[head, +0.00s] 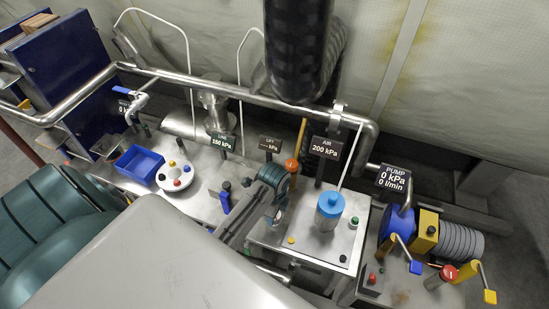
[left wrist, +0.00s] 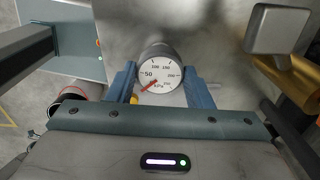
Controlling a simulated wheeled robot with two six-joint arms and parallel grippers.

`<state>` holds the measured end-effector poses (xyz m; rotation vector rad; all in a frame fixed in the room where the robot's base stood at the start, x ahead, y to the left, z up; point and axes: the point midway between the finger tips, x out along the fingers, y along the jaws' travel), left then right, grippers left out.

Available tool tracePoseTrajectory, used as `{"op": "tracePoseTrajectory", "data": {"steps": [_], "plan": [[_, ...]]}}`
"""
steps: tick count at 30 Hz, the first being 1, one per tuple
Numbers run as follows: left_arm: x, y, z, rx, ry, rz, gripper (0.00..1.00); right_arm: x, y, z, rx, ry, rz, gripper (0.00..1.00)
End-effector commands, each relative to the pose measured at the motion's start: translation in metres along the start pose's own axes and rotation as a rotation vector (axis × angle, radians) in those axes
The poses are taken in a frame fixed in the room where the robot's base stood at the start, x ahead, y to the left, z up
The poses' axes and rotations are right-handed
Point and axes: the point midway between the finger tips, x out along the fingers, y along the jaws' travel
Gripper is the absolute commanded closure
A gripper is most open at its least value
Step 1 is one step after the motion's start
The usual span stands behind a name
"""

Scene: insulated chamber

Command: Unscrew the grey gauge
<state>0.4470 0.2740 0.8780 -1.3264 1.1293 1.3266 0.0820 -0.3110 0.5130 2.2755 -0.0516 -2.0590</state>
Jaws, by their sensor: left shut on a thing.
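The grey gauge (left wrist: 162,66) fills the middle of the left wrist view. It is a round grey body with a white dial in kPa, and its red needle points to the lower left, near the bottom of the scale. My left gripper (left wrist: 160,76) is shut on it, one blue finger on each side. The gauge's mount behind the dial is hidden. In the head view I cannot clearly make out the gauge or the left fingers. My right gripper is not in view.
The head view shows a blue tray (head: 139,164), a white round holder with coloured knobs (head: 175,175), a blue-topped canister (head: 329,211) and a pump (head: 398,226). A steel pipe (head: 245,95) runs behind the benches. A brass cylinder (left wrist: 288,84) stands right of the gauge.

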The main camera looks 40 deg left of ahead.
Motion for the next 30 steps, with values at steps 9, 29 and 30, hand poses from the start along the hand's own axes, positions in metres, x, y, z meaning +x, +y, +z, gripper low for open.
{"op": "tracePoseTrajectory", "data": {"steps": [9,29,30], "plan": [[-0.016,-0.001,0.000,0.002,0.000,-0.002,0.76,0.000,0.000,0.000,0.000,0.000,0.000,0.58],[-0.042,0.000,0.000,0.003,0.000,-0.001,0.76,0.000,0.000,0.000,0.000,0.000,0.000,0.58],[-0.042,0.000,0.000,0.003,0.000,-0.001,0.76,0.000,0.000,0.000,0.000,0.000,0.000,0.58]]}}
